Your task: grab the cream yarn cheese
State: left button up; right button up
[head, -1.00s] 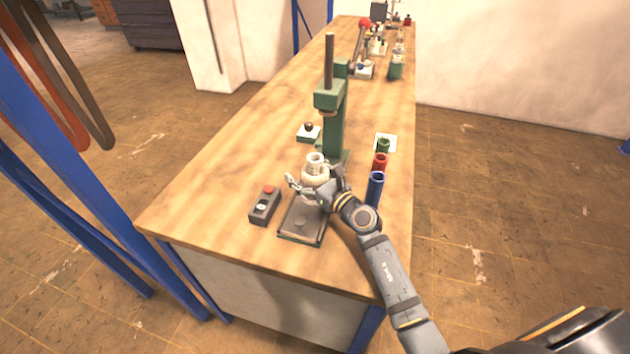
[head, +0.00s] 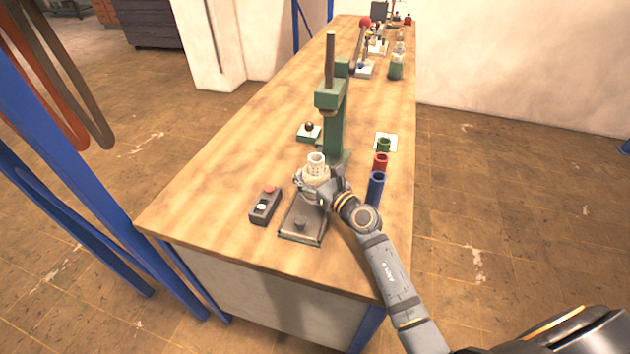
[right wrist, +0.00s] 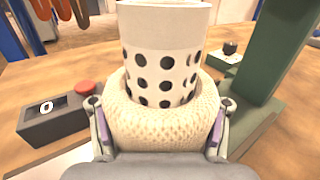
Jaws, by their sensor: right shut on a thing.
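The cream yarn cheese (head: 311,176) is a thick woven ring wound around a white perforated tube (head: 316,161). It is upright at the near end of the bench, by the base plate of a green press. In the right wrist view the yarn cheese (right wrist: 160,122) fills the middle, with the tube (right wrist: 162,60) and its dark holes rising from it. My right gripper (head: 315,186) is shut on the yarn, one finger on each side. The yarn's underside is hidden. My left gripper is in no view.
The green press (head: 333,130) stands just behind. A control box with a red button (head: 265,205) is to the left. Blue (head: 375,188), red (head: 381,162) and green (head: 384,144) tubes stand to the right. The bench's left side is clear.

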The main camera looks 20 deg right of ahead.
jog(key=shift+c, duration=0.2)
dwell(0.3)
jog(key=shift+r+p, duration=0.35)
jog(key=shift+r, duration=0.25)
notch_tip(320, 180, up, 2)
jog(key=shift+s+r+p, duration=0.1)
jog(key=shift+r+p, duration=0.05)
jog(key=shift+p, duration=0.3)
jog(key=s+d+r+p, duration=0.1)
jog(key=r, duration=0.1)
jog(key=s+d+r, duration=0.1)
jog(key=s+d+r+p, duration=0.1)
jog(key=r, duration=0.1)
jog(key=shift+s+d+r+p, duration=0.1)
jog(key=shift+d+r+p, duration=0.1)
jog(key=shift+r+p, duration=0.15)
jog(key=s+d+r+p, duration=0.3)
jog(key=s+d+p, duration=0.2)
jog(key=s+d, duration=0.1)
jog(key=shift+s+d+r, duration=0.25)
jog(key=shift+d+r, duration=0.1)
